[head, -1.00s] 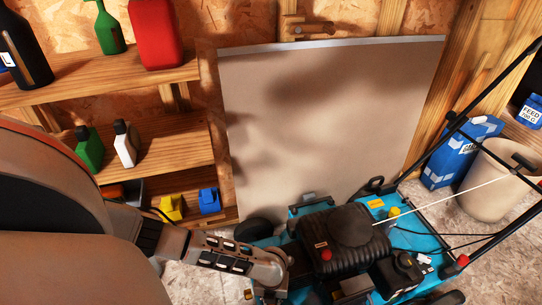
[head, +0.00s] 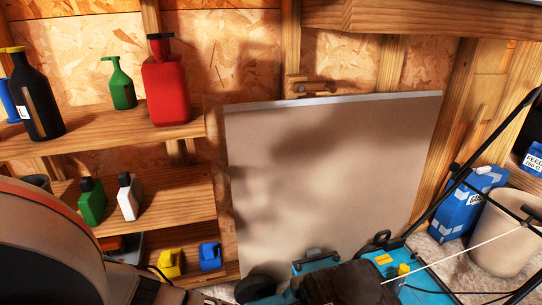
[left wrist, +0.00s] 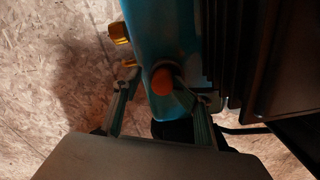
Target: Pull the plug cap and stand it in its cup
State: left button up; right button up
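In the left wrist view my left gripper (left wrist: 156,74) is open, with its two fingers spread over the mower's blue deck (left wrist: 147,35). A round orange-red cap (left wrist: 162,82) shows between the fingers, closer to the right one. It may be the plug cap; I cannot tell whether either finger touches it. In the head view the mower (head: 345,285) is cut off by the bottom edge, and the gripper and cap are out of frame. I cannot identify the cap's cup for certain. My right gripper is in neither view.
A large pale panel (head: 330,180) leans behind the mower. A beige bucket (head: 503,240) stands right of the mower's black handle.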

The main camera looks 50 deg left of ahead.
pick_arm(q)
jog(key=shift+s+f, duration=0.1)
jog(key=shift+s, duration=0.1)
notch_tip(320, 180, up, 12)
jog(key=shift+w, duration=0.15)
jog(key=shift+r, duration=0.2)
